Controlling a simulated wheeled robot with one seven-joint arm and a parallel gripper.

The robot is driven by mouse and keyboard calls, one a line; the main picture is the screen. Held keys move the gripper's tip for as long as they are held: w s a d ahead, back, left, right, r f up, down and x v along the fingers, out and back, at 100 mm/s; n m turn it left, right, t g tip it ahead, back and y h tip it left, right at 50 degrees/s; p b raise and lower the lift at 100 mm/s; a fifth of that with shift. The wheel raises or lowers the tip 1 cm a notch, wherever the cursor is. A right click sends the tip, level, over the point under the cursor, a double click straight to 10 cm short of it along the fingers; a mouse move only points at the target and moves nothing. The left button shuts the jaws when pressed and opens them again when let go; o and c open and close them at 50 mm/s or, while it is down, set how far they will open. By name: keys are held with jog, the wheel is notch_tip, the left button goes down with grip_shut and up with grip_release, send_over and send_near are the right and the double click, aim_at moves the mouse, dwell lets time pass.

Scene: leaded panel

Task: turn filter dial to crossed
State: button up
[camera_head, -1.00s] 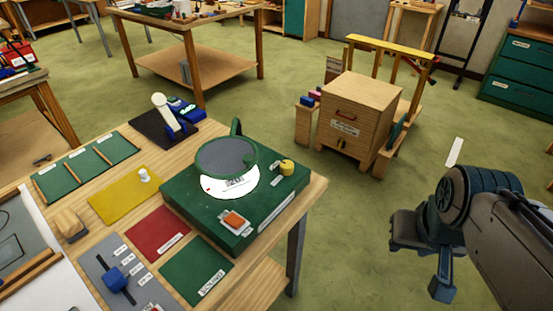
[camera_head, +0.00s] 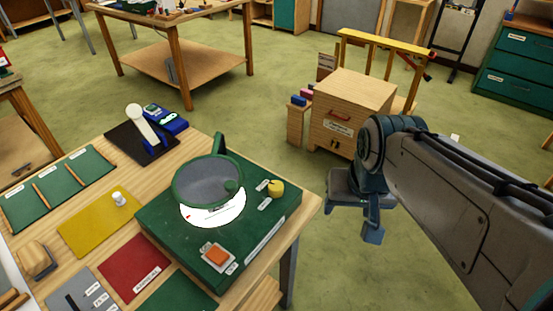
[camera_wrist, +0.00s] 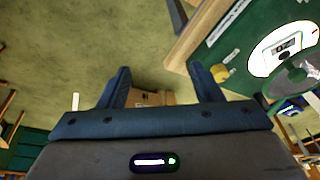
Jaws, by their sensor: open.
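The green box (camera_head: 165,230) stands on the near wooden table with a round grey filter disc (camera_head: 205,178) above a lit white plate (camera_head: 213,212). A small yellow dial (camera_head: 276,188) sits on the box's right side, with small white labels beside it. Their wording is too small to read, so I cannot tell its setting. My gripper (camera_head: 362,215) is open and empty over the floor, right of the table and apart from the dial. In the wrist view, the yellow dial (camera_wrist: 220,72) is beyond the right finger of my gripper (camera_wrist: 161,78).
An orange button (camera_head: 217,256) is at the front of the green box. A yellow mat (camera_head: 90,225) and a dark stand (camera_head: 130,150) share the table. A wooden cabinet (camera_head: 350,105) stands on the floor behind my arm. Open floor lies between table and cabinet.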

jog(key=w+a+r+m+g+y, duration=0.15)
jog(key=w+a+m, duration=0.25)
jog(key=w+m, duration=0.4)
jog(key=m+g+y, duration=0.3)
jog(key=m, duration=0.3)
send_near(276, 185)
jog(key=shift+t+h, duration=0.25)
jog(key=x, duration=0.4)
jog(key=p+x, duration=0.1)
jog(key=x, duration=0.3)
jog(key=shift+s+a+f, duration=0.25)
jog(key=shift+a, duration=0.05)
jog(key=c, duration=1)
